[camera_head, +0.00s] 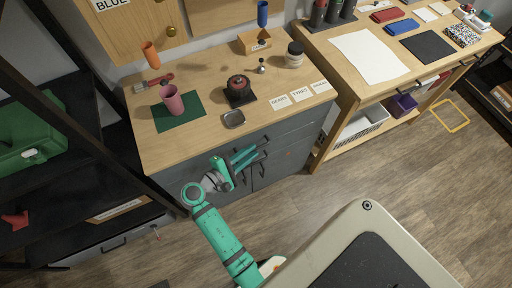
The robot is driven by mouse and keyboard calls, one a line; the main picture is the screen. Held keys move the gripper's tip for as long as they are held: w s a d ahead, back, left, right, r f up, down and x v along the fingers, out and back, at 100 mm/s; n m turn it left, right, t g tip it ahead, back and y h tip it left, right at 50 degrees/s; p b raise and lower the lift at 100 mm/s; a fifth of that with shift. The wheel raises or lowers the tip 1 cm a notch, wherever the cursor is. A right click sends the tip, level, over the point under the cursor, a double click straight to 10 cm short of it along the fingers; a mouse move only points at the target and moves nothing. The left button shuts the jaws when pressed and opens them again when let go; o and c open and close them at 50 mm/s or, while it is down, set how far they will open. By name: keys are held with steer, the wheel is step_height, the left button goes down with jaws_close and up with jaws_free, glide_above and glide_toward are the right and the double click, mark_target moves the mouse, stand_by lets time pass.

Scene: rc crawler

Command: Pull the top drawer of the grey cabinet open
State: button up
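The grey cabinet (290,158) stands under a light wooden worktop. Its top drawer (292,128) is a wide grey front just below the worktop edge and looks flush, so shut. A dark handle shows near its left part, close to my gripper. My gripper (257,153) is in front of the cabinet's upper left part, its two teal fingers pointing right and towards the drawer front. The fingers look apart with a narrow gap and nothing clearly between them. I cannot tell whether they touch the handle. My teal arm hides the cabinet's lower left.
The worktop (205,80) holds a pink cup (172,99) on a green mat, a red-and-black round object (238,86), a small grey tray (234,119) and a jar (294,55). A black shelf (75,130) is at left. Open floor (330,205) lies right of my arm.

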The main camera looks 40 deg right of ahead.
mark_target(256, 149)
steer(key=shift+x, duration=1.8)
jaws_close()
steer(key=shift+a+f, duration=0.1)
steer(key=shift+a, duration=0.05)
